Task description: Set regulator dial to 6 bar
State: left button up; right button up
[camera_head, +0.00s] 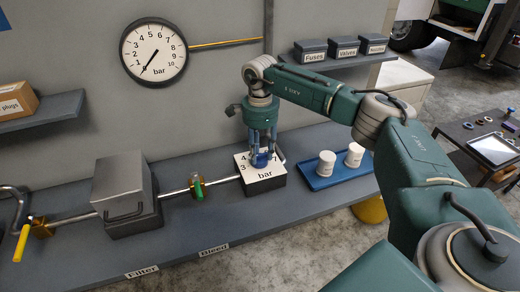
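The regulator is a white-topped box (266,185) on the grey bench, marked "bar", with the figures 3, 4 and 7 showing around a blue knob (261,160). My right gripper (262,157) points down over the box with its fingers at the blue knob. Whether they are closed on it cannot be made out. The fingers hide the upper middle of the scale and any pointer. The round wall gauge (157,53), also marked "bar", has its needle pointing down-left, at the low end of its scale. My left gripper is not in view.
A pipe with a green-handled bleed valve (198,190) runs left from the regulator to a grey filter box (124,190) and a yellow-handled lever (21,243). A blue tray (330,176) with two white cups stands right.

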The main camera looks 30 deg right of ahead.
jog(key=shift+f, duration=0.1)
jog(key=c, duration=0.4)
grip_shut()
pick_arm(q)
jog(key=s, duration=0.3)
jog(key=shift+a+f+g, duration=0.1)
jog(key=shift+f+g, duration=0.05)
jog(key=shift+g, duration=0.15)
